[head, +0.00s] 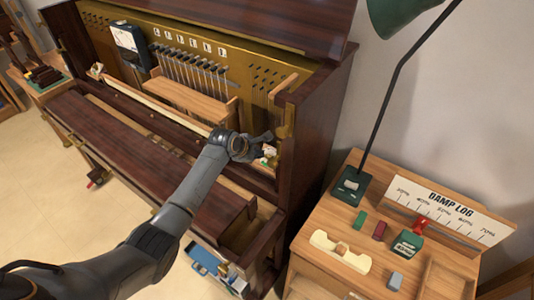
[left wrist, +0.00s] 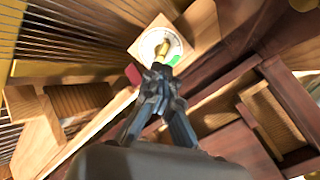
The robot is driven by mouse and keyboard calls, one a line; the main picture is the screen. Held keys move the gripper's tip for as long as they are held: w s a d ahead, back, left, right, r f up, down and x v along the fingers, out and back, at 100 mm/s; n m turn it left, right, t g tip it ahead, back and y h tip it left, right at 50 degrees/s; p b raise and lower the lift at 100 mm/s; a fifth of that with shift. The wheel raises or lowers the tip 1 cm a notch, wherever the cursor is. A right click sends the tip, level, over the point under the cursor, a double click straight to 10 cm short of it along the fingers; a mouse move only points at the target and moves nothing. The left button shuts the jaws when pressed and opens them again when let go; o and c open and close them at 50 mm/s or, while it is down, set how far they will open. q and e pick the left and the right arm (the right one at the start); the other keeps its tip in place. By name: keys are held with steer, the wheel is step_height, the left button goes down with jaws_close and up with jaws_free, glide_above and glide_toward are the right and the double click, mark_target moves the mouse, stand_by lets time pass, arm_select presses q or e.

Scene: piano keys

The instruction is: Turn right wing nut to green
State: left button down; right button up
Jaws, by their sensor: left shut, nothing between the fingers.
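A brass wing nut (left wrist: 163,48) stands at the middle of a round white dial (left wrist: 149,42) on a pale wooden block, in the left wrist view. A green mark (left wrist: 174,60) sits at the dial's lower right edge, and a red piece (left wrist: 132,74) lies to the lower left. My left gripper (left wrist: 158,70) is shut and empty, its tips just in front of the wing nut; I cannot tell whether they touch it. In the head view my left gripper (head: 266,137) is at the right end of the piano, partly covering the dial (head: 269,151). My right gripper is out of view.
The open piano (head: 318,125) has a tall side wall just right of my left gripper. A wooden rail (head: 160,105) runs across its front. A side table with a lamp (head: 347,187), a damp log board (head: 450,212) and small blocks stands to the right.

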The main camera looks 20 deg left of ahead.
arm_select(q)
steer(key=shift+n+p, duration=0.7)
steer(key=shift+n, duration=0.2)
steer(key=n+p, duration=0.3)
steer(key=shift+n, duration=0.3)
